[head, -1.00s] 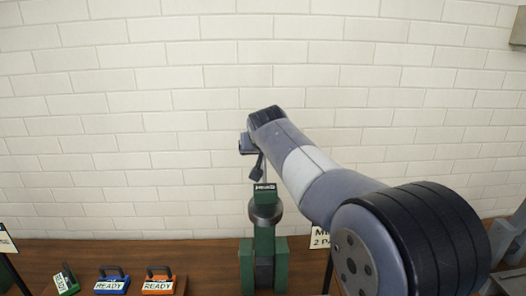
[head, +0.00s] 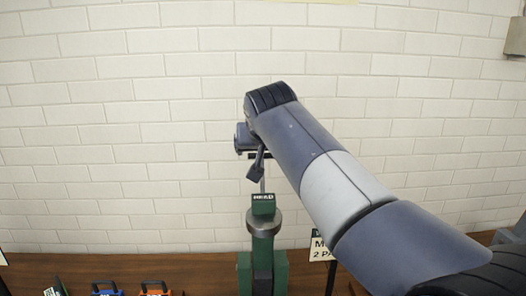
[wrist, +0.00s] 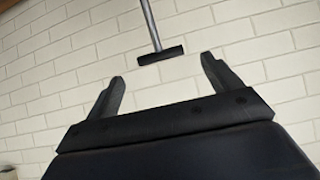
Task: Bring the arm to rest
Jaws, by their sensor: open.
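My arm (head: 318,160) reaches from the lower right to the middle of the head view. My gripper hangs at its far end, small and partly hidden in the head view (head: 256,168). In the wrist view my gripper (wrist: 162,68) has its two black fingers spread wide with nothing held between them. A thin rod with a black crossbar (wrist: 161,56) shows beyond the fingertips, apart from them.
A green stand (head: 263,245) with a block marked HEAD (head: 263,204) and a thin upright rod stands below my gripper. Blue (head: 107,289) and orange (head: 155,289) items sit on the brown surface (head: 200,268) at lower left. A white brick wall (head: 120,120) fills the back.

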